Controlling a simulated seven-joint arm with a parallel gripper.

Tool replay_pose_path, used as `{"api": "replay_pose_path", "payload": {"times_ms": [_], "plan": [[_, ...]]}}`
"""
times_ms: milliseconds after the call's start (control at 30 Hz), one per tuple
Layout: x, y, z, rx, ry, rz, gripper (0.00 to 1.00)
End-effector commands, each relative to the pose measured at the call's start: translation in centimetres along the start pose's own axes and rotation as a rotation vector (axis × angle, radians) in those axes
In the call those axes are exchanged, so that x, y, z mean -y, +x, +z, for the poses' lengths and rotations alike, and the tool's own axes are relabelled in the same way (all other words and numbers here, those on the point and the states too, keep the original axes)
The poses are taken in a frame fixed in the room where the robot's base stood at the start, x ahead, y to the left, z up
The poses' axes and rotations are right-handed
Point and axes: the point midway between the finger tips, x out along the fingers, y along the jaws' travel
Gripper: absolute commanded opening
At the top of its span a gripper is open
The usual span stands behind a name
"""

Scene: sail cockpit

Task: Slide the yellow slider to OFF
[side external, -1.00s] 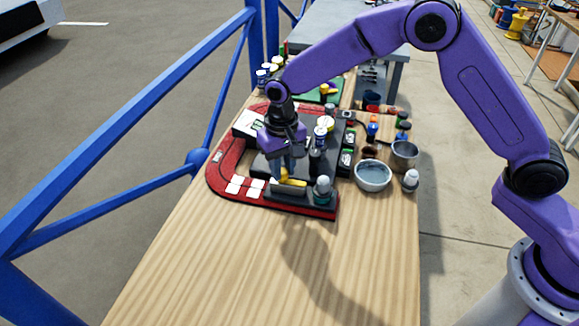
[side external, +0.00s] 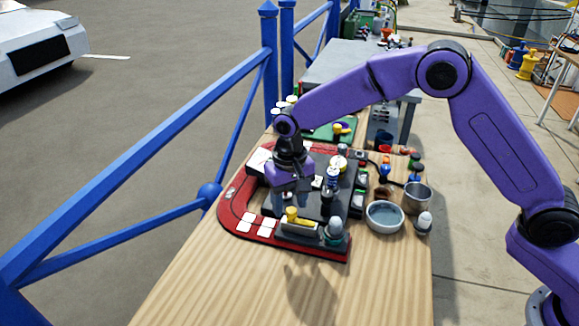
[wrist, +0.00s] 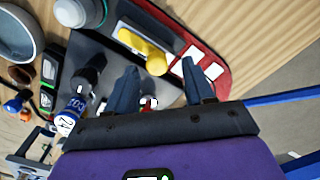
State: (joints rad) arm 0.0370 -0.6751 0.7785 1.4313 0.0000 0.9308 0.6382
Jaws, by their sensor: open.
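The yellow slider (side external: 291,215) stands on a light track plate (side external: 299,225) at the front of the dark panel (side external: 318,207). It also shows in the wrist view (wrist: 146,50), with its knob near the right part of the plate there. My gripper (side external: 290,191) is just behind and above the slider in the side external view. In the wrist view my gripper (wrist: 160,78) has its two blue fingers spread, with the slider beyond the tips and nothing clearly held. I cannot read any ON or OFF marking.
A round grey-green knob (side external: 334,228) stands right of the slider. Several small bottles (side external: 331,180) rise close to my gripper. The wooden table is clear in front.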

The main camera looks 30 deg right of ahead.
Motion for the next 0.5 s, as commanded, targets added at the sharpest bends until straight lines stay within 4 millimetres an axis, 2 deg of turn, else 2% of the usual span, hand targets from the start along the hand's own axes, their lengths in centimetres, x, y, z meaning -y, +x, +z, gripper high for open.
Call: {"api": "replay_pose_path", "payload": {"times_ms": [500], "plan": [[0.1,-10.8,0.0,-0.007,-0.001,-0.005,0.53]]}}
